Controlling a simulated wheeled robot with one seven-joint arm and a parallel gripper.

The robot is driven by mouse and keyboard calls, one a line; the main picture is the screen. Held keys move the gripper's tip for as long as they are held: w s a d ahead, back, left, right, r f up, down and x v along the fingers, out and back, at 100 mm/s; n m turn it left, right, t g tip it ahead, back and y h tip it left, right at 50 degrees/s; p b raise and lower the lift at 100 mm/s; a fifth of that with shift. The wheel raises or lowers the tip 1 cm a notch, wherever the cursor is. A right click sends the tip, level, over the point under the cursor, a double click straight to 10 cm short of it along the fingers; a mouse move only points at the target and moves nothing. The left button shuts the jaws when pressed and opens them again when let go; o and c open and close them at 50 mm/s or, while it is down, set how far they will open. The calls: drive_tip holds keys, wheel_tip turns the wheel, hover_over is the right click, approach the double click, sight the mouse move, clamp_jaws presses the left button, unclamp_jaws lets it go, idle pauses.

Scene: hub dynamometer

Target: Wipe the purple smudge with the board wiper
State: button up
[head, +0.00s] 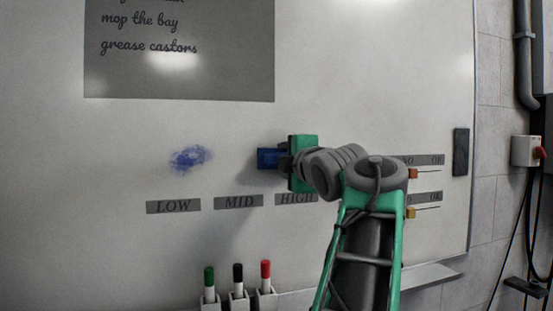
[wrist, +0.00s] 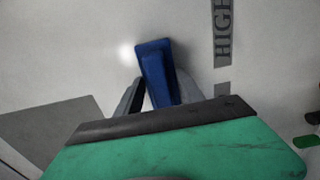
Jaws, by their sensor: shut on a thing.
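The purple smudge (head: 190,158) is a blue-purple patch on the whiteboard (head: 120,250), above the LOW label in the head view. It does not show in the wrist view. The board wiper (head: 268,158) is blue, and it also shows in the wrist view (wrist: 157,70). My gripper (head: 284,160) is shut on the wiper, to the right of the smudge and above the HIGH label. In the wrist view the fingers of my gripper (wrist: 155,95) sit on either side of the wiper. The wiper is close to the board; I cannot tell whether it touches.
A grey panel (head: 230,75) with handwriting is above the smudge. Labels LOW (head: 173,207), MID (head: 238,202) and HIGH (head: 296,198) run below it. Green (head: 209,280), black (head: 238,278) and red (head: 265,275) markers stand at the bottom. The board between wiper and smudge is clear.

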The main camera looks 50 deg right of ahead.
drive_tip(key=shift+s+d+f+b, duration=0.1)
drive_tip(key=shift+s+d, duration=0.2)
drive_tip(key=shift+d, duration=0.3)
drive_tip(key=shift+s+d+b, duration=0.15)
drive_tip(key=shift+s+d, duration=0.2)
drive_tip(key=shift+d, duration=0.25)
drive_tip(key=shift+s+d+f+b, duration=0.1)
drive_tip(key=shift+s+d, duration=0.2)
drive_tip(key=shift+d, duration=0.3)
drive_tip(key=shift+w+a+f+b, duration=0.1)
drive_tip(key=shift+w+a+b, duration=0.25)
drive_tip(key=shift+a+b, duration=0.25)
drive_tip(key=shift+w+a+r+b, duration=0.1)
drive_tip(key=shift+w+a+b, duration=0.3)
drive_tip(key=shift+a, duration=0.35)
drive_tip(key=shift+w+a+f+b, duration=0.1)
drive_tip(key=shift+w+a+b, duration=0.25)
drive_tip(key=shift+a+b, duration=0.25)
drive_tip(key=shift+w+a+b, duration=0.2)
drive_tip(key=shift+w+a, duration=0.1)
drive_tip(key=shift+a, duration=0.25)
drive_tip(key=shift+w+a+b, duration=0.2)
drive_tip(key=shift+w+a, duration=0.05)
drive_tip(key=shift+a, duration=0.25)
drive_tip(key=shift+r, duration=0.2)
drive_tip(key=b+v, duration=0.1)
drive_tip(key=v, duration=0.4)
drive_tip(key=shift+s+d, duration=0.1)
drive_tip(key=shift+s+a, duration=0.3)
drive_tip(key=shift+s, duration=0.05)
